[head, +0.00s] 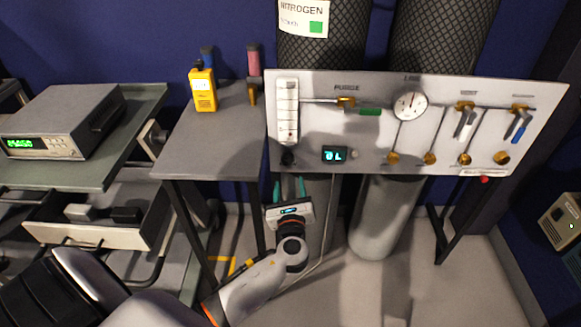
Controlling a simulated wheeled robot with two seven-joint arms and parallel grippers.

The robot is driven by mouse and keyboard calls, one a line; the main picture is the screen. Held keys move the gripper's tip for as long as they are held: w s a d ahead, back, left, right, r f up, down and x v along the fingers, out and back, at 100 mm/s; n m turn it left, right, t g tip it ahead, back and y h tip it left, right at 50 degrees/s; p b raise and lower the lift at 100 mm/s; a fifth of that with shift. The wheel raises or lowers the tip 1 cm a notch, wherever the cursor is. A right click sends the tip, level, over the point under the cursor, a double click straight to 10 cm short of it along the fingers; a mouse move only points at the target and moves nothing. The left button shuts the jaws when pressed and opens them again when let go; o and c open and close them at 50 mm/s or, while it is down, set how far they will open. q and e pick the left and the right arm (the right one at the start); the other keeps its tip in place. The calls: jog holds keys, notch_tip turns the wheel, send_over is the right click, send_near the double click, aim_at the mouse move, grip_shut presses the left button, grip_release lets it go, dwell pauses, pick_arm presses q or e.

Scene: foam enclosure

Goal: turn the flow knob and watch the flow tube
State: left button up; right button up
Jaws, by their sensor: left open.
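The flow tube (288,108) is a tall clear-white strip with dark marks at the left end of the pale panel (375,140). The black flow knob (287,158) sits just below it. A small dark display with cyan digits (334,154) is to the knob's right; its reading is too small to tell surely. My left gripper (288,188) is below the panel's lower left edge, its two teal fingers apart and pointing up toward the knob. It looks empty and clear of the knob. My right gripper is not in view.
The panel also carries a round gauge (410,105), a green-handled valve (369,111), brass fittings and a blue lever (519,130). A grey table (210,140) with a yellow meter (203,90) stands left. An open drawer (100,233) juts out further left. Gas cylinders stand behind the panel.

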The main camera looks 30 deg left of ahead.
aim_at(288, 162)
pick_arm(q)
jog(key=b+x, duration=0.1)
jog(key=x, duration=0.8)
jog(key=shift+a+f, duration=0.1)
jog(key=shift+w+a, duration=0.25)
jog(key=shift+w, duration=0.15)
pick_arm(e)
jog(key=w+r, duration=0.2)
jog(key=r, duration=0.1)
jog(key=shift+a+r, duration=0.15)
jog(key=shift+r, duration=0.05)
pick_arm(q)
jog(key=c, duration=0.9)
jog(key=shift+c, duration=0.2)
